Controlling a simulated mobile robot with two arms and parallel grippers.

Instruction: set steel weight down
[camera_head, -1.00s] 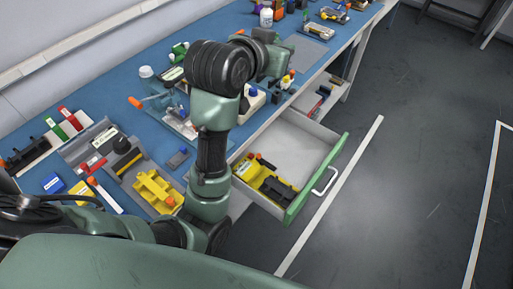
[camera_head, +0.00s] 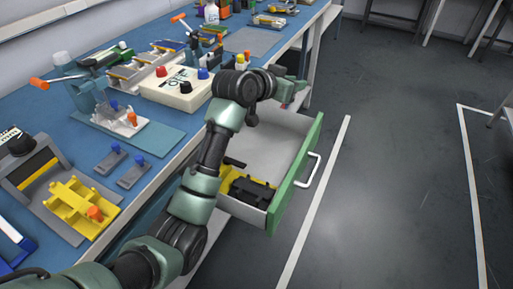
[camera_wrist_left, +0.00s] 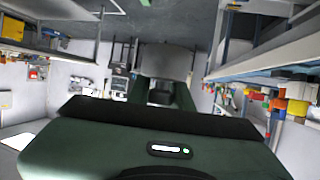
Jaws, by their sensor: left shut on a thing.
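My left gripper (camera_head: 277,80) is at the far end of my green arm in the head view, above the back of the open drawer, along the bench's front edge. Its fingers cannot be made out there. In the left wrist view, the gripper (camera_wrist_left: 164,92) is shut on a plain grey block-like thing, which I take to be the steel weight (camera_wrist_left: 165,60). I cannot pick out the weight in the head view. My right gripper is not in view.
An open drawer (camera_head: 300,160) with a green front juts from the blue bench and holds yellow and black parts. The bench bears a yellow fixture (camera_head: 75,205), a cream box with knobs (camera_head: 175,88) and a clamp device (camera_head: 85,80). Floor to the right is clear.

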